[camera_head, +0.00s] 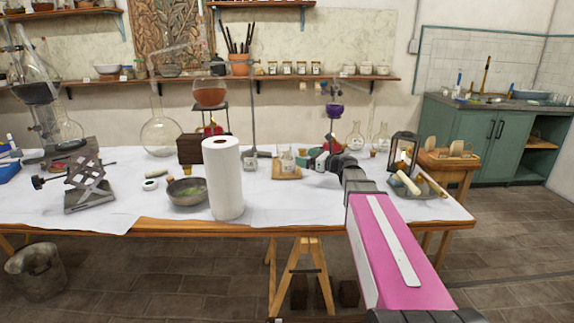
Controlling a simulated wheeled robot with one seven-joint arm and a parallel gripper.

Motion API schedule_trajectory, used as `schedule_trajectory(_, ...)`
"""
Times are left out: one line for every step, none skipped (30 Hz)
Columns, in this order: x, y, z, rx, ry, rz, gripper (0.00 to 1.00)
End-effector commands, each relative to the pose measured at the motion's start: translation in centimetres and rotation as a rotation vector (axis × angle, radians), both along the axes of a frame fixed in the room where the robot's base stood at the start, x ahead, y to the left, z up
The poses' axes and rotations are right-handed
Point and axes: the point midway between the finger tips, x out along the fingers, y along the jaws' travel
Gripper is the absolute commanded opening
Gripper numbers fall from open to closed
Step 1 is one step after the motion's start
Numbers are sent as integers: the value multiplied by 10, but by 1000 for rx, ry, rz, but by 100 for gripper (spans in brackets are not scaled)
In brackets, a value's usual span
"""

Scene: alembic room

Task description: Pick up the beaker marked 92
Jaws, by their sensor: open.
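A small clear glass beaker (287,161) stands on a square wooden board (287,175) on the white-clothed table. Any number on it is too small to read, so I cannot tell whether it is the one marked 92. My arm reaches from the lower right over the table. My gripper (318,161) is at the end of the arm, just right of the board and apart from the beaker in the picture. It is open; no object shows between its jaws, though the fingers are small and partly hard to make out.
A white paper roll (223,178) stands left of the board, with a metal bowl (186,191) beside it. A lantern (403,151) and a tray with candles (415,187) are to the right. A stand with a round flask (209,93) rises behind. Bare cloth lies in front of the board.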

Motion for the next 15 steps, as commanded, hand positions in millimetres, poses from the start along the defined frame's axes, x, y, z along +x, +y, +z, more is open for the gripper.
schedule_trajectory(6,7,0,0,0,2,100)
schedule_trajectory(8,11,0,0,0,2,100)
schedule_trajectory(12,16,0,0,0,1,100)
schedule_trajectory(15,20,0,0,0,1,100)
schedule_trajectory(17,24,0,0,0,2,100)
schedule_trajectory(20,28,0,0,0,2,100)
schedule_trajectory(21,31,0,0,0,1,100)
schedule_trajectory(23,32,0,0,0,0,100)
schedule_trajectory(24,34,0,0,0,-1,100)
schedule_trajectory(24,35,0,0,0,-1,100)
schedule_trajectory(25,37,0,0,0,-1,100)
schedule_trajectory(25,38,0,0,0,-1,100)
schedule_trajectory(26,40,-1,0,0,0,100)
schedule_trajectory(27,43,-1,0,0,0,100)
schedule_trajectory(29,47,-1,0,0,1,100)
